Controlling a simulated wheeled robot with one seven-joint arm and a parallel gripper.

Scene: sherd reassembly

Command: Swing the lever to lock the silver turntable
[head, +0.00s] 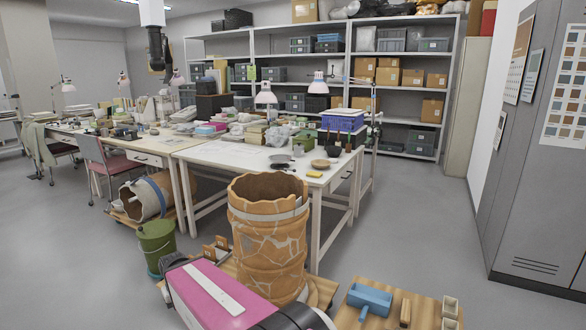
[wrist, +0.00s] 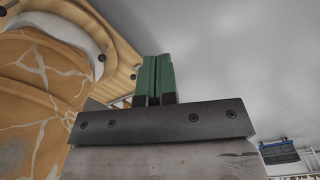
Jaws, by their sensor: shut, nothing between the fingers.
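The large orange jar (head: 268,235) with pale mended seams stands upright in the head view; its side also shows at the left of the wrist view (wrist: 40,95). In the wrist view a pale grey curved rim (wrist: 76,32) lies between the jar and a wooden board; it looks like the silver turntable. I cannot make out the lever in either view. My gripper (wrist: 155,75) has green fingers, shut and empty, to the right of the jar and board. I cannot tell its fingertips' distance from them.
The wooden board (wrist: 115,42) has dark round parts along it. A white worktable (head: 235,155) crowded with items stands behind the jar. A green bucket (head: 157,245) is left of it, and a low wooden board with a blue dustpan (head: 369,299) right of it. Floor is clear farther right.

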